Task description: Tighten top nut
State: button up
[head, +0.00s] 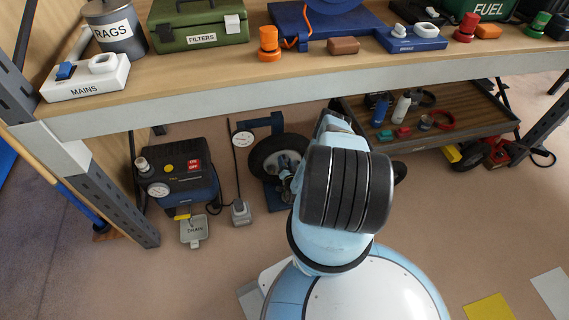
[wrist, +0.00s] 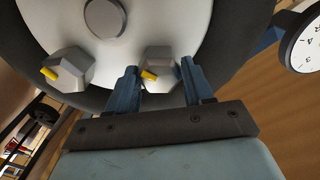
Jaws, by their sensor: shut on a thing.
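In the wrist view my gripper (wrist: 159,70) has its two blue fingers on either side of a grey hex nut (wrist: 161,62) and is shut on it. This nut has a yellow mark on its lower left edge. A second grey nut (wrist: 70,68), also with a yellow mark, stands to the left, clear of the fingers. Both are on the pale wheel disc (wrist: 190,20), with a round hub (wrist: 104,17) between and above them. In the head view the wheel (head: 262,158) stands under the bench.
A compressor (head: 178,178) with a drain tag stands left of the wheel, and a dial gauge (head: 243,139) close by; a gauge also shows in the wrist view (wrist: 302,42). The bench (head: 220,92) runs above. A low shelf with small parts (head: 455,105) is at right.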

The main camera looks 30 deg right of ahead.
jog(key=shift+d+m, duration=0.1)
jog(key=shift+m, duration=1)
jog(key=shift+d, duration=0.15)
jog(key=o, duration=1)
